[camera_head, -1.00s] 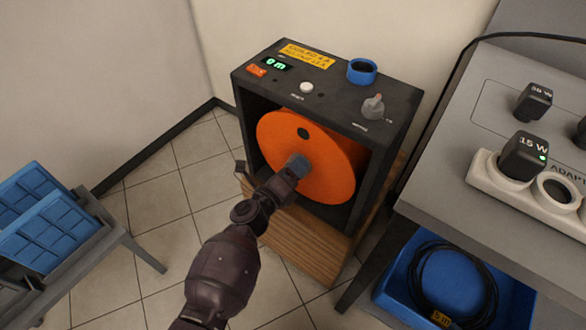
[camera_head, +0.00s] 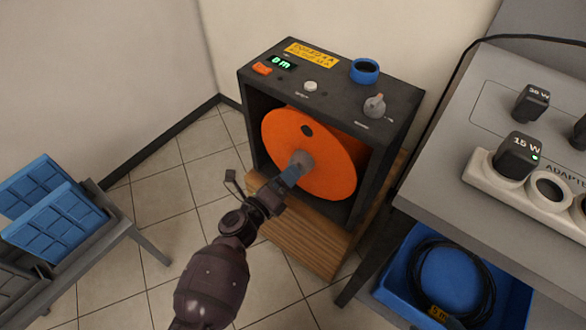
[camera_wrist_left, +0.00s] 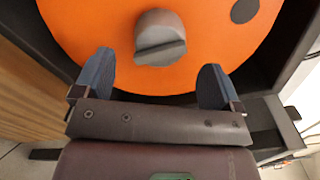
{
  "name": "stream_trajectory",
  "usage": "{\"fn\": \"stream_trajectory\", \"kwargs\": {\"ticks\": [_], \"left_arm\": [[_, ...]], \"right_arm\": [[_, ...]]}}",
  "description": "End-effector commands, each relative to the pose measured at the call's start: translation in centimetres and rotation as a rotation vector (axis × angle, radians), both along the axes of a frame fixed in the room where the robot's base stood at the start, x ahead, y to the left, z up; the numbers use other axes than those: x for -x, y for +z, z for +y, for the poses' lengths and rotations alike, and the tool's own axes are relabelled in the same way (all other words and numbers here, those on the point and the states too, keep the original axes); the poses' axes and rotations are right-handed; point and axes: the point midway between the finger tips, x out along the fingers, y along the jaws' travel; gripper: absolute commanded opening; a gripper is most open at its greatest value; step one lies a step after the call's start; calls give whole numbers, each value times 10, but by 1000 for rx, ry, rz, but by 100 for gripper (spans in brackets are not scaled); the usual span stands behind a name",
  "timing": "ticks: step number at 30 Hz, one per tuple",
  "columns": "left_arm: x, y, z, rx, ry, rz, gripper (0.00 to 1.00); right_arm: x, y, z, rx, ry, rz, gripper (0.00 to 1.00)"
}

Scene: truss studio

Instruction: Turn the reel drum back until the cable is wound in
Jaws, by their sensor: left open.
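The orange reel drum (camera_head: 325,165) sits inside a dark open-front housing (camera_head: 390,115) and shows no cable on its face. A grey knob (camera_head: 301,163) stands out from the drum's centre. The display on top of the housing (camera_head: 281,63) reads "0 m" in green. My left gripper (camera_head: 292,175) is just in front of the knob. In the left wrist view the knob (camera_wrist_left: 160,38) lies ahead of and between the two blue fingers (camera_wrist_left: 155,80), which are spread apart and touch nothing. My right gripper is not in view.
The housing top bears a white button (camera_head: 310,86), a grey rotary switch (camera_head: 375,105) and a blue ring (camera_head: 364,70). A grey table (camera_head: 440,170) with adapters stands right, with a blue bin (camera_head: 398,285) of black cable below. Blue racks stand left.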

Motion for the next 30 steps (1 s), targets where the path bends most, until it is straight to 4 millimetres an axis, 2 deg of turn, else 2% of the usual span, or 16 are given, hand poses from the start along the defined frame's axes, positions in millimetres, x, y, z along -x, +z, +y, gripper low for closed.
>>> {"fn": "stream_trajectory", "kwargs": {"ticks": [6, 12, 30], "left_arm": [[26, 3, 22, 0, 1, -3, 90], [41, 1, 32, 0, 0, -2, 90], [44, 0, 34, 1, 0, -1, 90]], "right_arm": [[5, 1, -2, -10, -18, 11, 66], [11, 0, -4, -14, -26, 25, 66], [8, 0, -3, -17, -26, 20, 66]]}}
